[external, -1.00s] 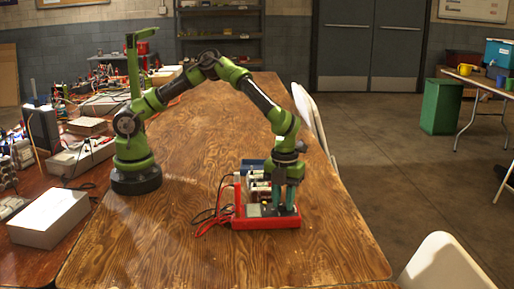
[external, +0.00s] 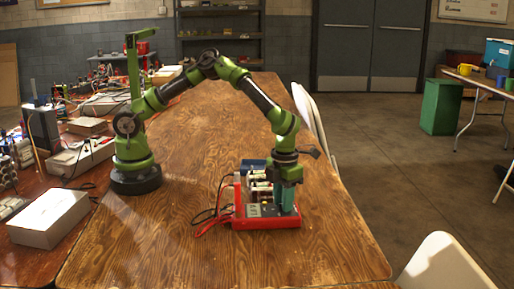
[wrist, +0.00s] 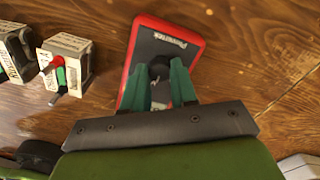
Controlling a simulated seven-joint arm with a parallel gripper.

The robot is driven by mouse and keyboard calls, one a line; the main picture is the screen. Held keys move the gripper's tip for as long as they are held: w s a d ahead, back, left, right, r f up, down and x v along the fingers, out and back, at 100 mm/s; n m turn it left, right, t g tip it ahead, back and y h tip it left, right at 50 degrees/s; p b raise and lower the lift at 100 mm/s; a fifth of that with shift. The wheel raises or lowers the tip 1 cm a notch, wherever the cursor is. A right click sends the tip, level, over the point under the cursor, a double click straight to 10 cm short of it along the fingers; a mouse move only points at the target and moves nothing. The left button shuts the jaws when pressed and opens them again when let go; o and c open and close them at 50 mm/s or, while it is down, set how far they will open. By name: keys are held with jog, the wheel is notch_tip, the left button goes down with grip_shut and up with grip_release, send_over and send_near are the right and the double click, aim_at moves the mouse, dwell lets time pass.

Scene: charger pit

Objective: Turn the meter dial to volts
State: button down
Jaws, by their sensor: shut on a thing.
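The meter (external: 262,224) is a red-rimmed device lying flat on the wooden table. In the wrist view its dark face and red rim (wrist: 134,45) show beyond my gripper, with pale lettering near the far end. My gripper (external: 284,209) points down at the meter's right part. In the wrist view its two teal fingers (wrist: 160,86) close in over the face. The gripper is shut on the dial, which is mostly hidden between the fingers. I cannot read the dial's setting.
Several small pale boxes (wrist: 68,62) with terminals stand close beside the meter. Red and black leads (external: 208,220) lie at its left. A white box (external: 48,218) sits on the cluttered left table. The wooden table in front is clear.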

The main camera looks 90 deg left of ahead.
dwell(0.3)
jog(key=c, duration=0.9)
grip_release()
notch_tip(320, 180, up, 17)
jog(key=shift+f, duration=0.1)
